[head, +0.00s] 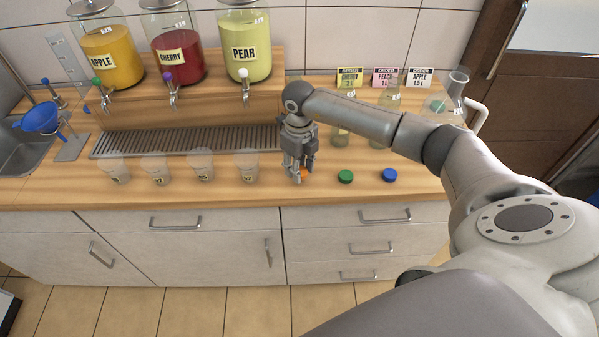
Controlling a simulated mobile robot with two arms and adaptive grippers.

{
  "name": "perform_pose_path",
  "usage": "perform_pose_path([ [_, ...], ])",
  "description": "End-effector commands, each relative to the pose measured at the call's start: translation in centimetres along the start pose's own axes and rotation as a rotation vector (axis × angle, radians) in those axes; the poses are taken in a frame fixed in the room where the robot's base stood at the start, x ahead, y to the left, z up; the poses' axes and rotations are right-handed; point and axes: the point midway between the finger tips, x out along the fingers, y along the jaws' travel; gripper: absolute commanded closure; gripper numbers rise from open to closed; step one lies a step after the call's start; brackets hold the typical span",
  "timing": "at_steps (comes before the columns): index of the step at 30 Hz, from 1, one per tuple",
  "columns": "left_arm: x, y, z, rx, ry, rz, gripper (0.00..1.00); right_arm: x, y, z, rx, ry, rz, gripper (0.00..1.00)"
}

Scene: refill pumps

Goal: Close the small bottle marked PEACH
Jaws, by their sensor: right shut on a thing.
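My right gripper (298,178) points down at the front of the wooden counter. It is shut on a small orange cap (303,173), which is mostly hidden between the fingers. A green cap (345,176) and a blue cap (389,175) lie to its right. The card marked PEACH (385,77) stands at the back right. A clear small bottle (391,99) stands in front of this card, its lower part partly hidden by my right arm. I cannot tell whether its mouth is covered. My left gripper is not in view.
A clear bottle (341,140) stands by the CHERRY card (349,78), and a flask (455,93) by the APPLE card (419,77). Several clear cups (201,166) line the front left. Juice dispensers (242,50) stand behind a drip grate (190,139). A blue funnel (40,119) is far left.

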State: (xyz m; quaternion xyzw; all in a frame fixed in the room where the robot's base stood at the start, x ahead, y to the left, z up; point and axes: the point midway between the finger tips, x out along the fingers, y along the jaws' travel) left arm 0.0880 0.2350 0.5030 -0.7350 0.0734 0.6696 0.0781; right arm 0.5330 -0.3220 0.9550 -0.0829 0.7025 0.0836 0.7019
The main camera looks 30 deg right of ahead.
Motion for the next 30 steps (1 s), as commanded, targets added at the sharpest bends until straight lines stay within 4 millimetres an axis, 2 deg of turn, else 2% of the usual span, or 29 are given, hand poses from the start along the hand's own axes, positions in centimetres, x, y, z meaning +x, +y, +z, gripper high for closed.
perform_pose_path([
  [1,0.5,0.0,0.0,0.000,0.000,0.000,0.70,-0.8,0.0,0.1,-0.001,-0.005,-0.003,0.72],
  [5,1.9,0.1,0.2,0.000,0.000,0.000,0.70,-3.2,2.5,0.5,-0.007,-0.009,-0.001,0.72],
  [9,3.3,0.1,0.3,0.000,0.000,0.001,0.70,-6.5,5.2,0.8,-0.006,-0.009,-0.002,0.72],
  [12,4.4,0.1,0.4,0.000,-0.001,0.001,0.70,-7.4,8.0,1.1,-0.008,-0.006,-0.001,0.72],
  [18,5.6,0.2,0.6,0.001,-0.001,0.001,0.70,-9.3,11.8,1.5,-0.005,-0.004,-0.001,0.72],
  [24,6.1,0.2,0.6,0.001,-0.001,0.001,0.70,-10.3,13.6,1.6,0.000,-0.002,-0.002,0.73],
  [30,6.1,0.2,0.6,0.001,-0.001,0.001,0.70,-10.6,13.9,1.6,0.000,0.000,-0.002,0.73],
])
